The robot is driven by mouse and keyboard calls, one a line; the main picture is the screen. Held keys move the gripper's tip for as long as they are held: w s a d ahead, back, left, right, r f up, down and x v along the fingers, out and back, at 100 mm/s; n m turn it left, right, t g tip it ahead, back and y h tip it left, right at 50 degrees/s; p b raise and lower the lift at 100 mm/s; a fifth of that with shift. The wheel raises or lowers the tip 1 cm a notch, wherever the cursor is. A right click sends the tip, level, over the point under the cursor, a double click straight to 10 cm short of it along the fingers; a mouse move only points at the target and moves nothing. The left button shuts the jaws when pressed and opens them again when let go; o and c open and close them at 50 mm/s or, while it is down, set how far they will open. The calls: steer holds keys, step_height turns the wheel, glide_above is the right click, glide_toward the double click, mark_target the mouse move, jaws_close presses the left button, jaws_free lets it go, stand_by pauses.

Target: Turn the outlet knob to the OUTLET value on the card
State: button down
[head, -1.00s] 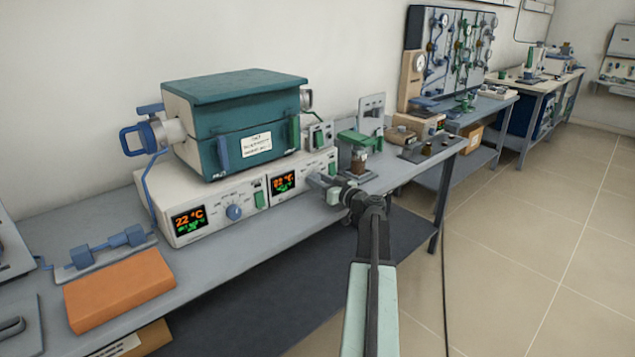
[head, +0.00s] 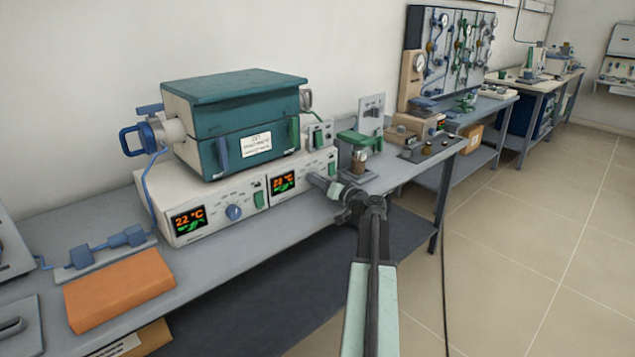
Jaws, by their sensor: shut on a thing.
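The furnace (head: 235,130) is a teal and cream box on a white control base. A white card (head: 257,144) is on its front; its print is too small to read. The base has a left display (head: 188,220) reading 22 °C, a blue knob (head: 234,212), and a right display (head: 283,181) with orange digits that look like 22 °C. My gripper (head: 317,182) reaches the front panel just right of the right display and is shut on a knob there. The gripper hides this knob, its pointer and most of its scale.
An orange block (head: 119,289) lies at the front left of the grey bench (head: 255,254). A green-topped clamp stand (head: 358,150) stands right of my gripper. A gauge board (head: 452,45) is further back. The floor (head: 520,260) at right is clear.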

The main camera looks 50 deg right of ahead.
steer(key=shift+w+m, duration=0.1)
steer(key=shift+m, duration=0.5)
steer(key=c, duration=0.9)
jaws_free()
steer(key=s, duration=0.7)
steer(key=shift+s+a, duration=0.1)
steer(key=shift+a, duration=0.2)
steer(key=shift+s, duration=0.3)
